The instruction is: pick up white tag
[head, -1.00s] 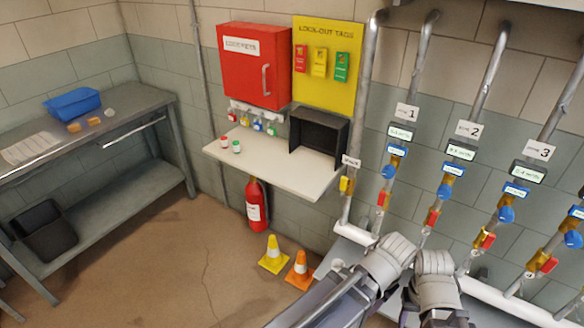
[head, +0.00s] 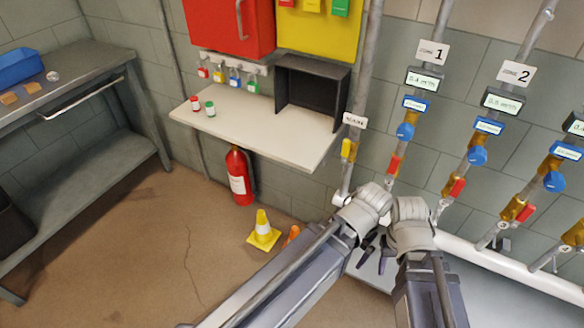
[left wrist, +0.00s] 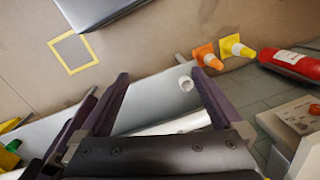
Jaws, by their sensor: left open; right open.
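I cannot pick out a white tag for certain in either view. Lock-out tags in red (head: 312,5), yellow and green hang on the yellow board (head: 290,35), cut off by the top edge of the head view. My right gripper (head: 378,250) is open; its dark fingers show small beside the pale wrists, below the pipes. My left gripper (left wrist: 163,88) is open and empty in the left wrist view, with its fingers wide apart over a pale ledge.
Below are a fire extinguisher (head: 240,178) and a yellow cone (head: 263,232). Valve pipes (head: 400,140) line the right wall. A bench (head: 85,75) stands left. Floor between is clear.

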